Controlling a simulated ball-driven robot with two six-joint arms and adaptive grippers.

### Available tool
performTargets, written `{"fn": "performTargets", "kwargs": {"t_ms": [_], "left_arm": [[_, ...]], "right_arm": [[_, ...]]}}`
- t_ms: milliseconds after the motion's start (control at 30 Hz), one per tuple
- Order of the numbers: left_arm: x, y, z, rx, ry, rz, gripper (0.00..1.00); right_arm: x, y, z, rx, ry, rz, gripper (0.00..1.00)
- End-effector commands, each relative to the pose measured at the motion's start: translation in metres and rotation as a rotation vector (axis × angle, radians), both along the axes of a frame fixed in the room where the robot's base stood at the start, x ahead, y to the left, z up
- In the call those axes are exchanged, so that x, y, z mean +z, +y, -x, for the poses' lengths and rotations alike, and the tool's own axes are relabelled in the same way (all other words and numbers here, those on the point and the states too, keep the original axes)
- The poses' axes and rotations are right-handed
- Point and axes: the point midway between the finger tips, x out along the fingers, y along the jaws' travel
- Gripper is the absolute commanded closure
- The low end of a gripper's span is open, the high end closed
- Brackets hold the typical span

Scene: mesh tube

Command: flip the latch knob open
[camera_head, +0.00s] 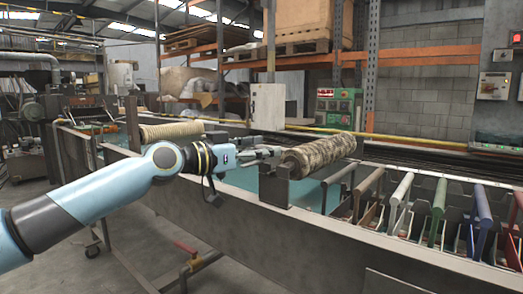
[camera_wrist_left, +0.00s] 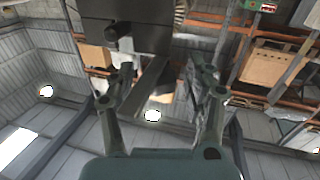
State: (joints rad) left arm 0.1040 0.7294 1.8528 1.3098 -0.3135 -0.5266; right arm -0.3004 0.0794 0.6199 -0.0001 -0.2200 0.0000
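A brown, rough mesh tube (camera_head: 325,151) lies across the frame of a long tank, its near end at a dark bracket (camera_head: 272,188). My left gripper (camera_head: 272,153) is just left of the tube's near end, above the bracket. In the left wrist view, a dark block (camera_wrist_left: 150,32) carries a short dark knob (camera_wrist_left: 114,37), probably the latch knob. The open left gripper (camera_wrist_left: 166,78) has a finger on each side of the view, with nothing held between them. The knob is beyond the picture-left fingertip; contact cannot be told. My right gripper is not in view.
The grey tank rail (camera_head: 330,237) runs along the front. Several coloured handles (camera_head: 437,205) stand along the tank on the right. A paler roll (camera_head: 172,131) lies farther left. A red-handled valve (camera_head: 186,249) sits below the rail.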

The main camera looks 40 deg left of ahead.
Motion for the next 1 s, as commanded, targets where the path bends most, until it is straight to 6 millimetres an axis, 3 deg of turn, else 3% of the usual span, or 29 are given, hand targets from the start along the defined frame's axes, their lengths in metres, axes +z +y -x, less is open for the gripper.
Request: {"fn": "performTargets", "kwargs": {"t_ms": [267, 700, 1000], "left_arm": [[-0.001, 0.002, 0.004, 0.001, 0.0, -0.002, 0.47], [-0.002, 0.022, 0.058, -0.001, 0.004, -0.008, 0.47], [-0.001, 0.026, 0.07, 0.0, 0.001, 0.0, 0.47]], "right_arm": [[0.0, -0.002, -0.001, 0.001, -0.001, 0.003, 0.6], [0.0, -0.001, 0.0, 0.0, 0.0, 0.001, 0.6], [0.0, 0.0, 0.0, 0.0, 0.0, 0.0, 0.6]]}}
